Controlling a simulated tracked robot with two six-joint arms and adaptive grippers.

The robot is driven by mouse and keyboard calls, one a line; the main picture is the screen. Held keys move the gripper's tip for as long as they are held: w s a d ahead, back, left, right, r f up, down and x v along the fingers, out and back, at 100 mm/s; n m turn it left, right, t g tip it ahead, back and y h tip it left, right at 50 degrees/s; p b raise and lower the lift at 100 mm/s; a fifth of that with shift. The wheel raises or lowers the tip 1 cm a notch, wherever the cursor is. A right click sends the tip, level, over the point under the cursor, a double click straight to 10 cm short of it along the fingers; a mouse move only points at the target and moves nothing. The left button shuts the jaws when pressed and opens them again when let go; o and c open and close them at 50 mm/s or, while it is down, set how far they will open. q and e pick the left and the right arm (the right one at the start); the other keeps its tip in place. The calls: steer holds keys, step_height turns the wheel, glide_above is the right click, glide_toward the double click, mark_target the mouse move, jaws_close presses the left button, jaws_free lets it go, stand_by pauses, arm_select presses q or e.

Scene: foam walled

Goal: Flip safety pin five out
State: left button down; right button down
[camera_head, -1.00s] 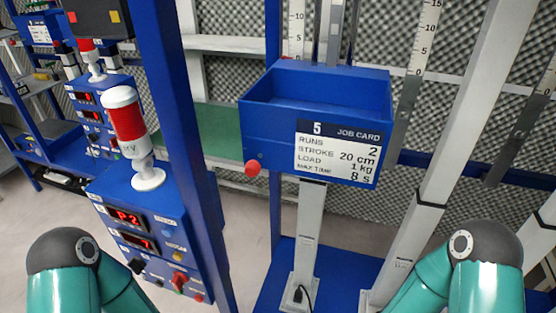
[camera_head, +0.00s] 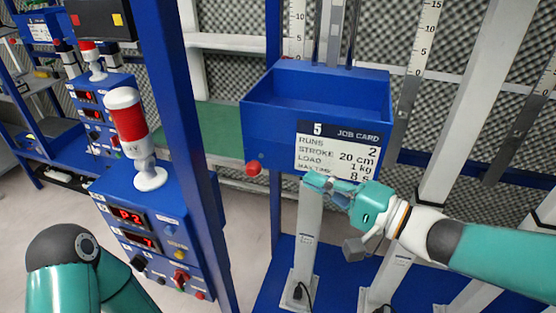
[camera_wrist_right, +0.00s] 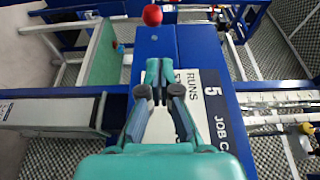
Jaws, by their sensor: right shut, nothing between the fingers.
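The blue box with job card 5 (camera_head: 270,122) hangs on its station in the middle of the head view. A red round knob (camera_head: 253,168), which I take to be safety pin five, sticks out at the box's lower left corner. It also shows as a red ball (camera_wrist_right: 152,15) at the top of the right wrist view. My right gripper (camera_head: 312,181) is shut and empty, in front of the lower edge of the job card (camera_head: 337,150), to the right of the knob and apart from it. My left gripper is out of view.
A blue upright post (camera_head: 180,130) stands left of the box. Left of it is a control unit (camera_head: 150,215) with red displays and a red-and-white lamp (camera_head: 128,120). A grey column (camera_head: 308,235) stands below the box. Open space shows between post and knob.

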mark_target(272, 162)
steer(key=shift+w+a, duration=0.1)
steer(key=x, duration=1)
steer(key=shift+p, duration=0.4)
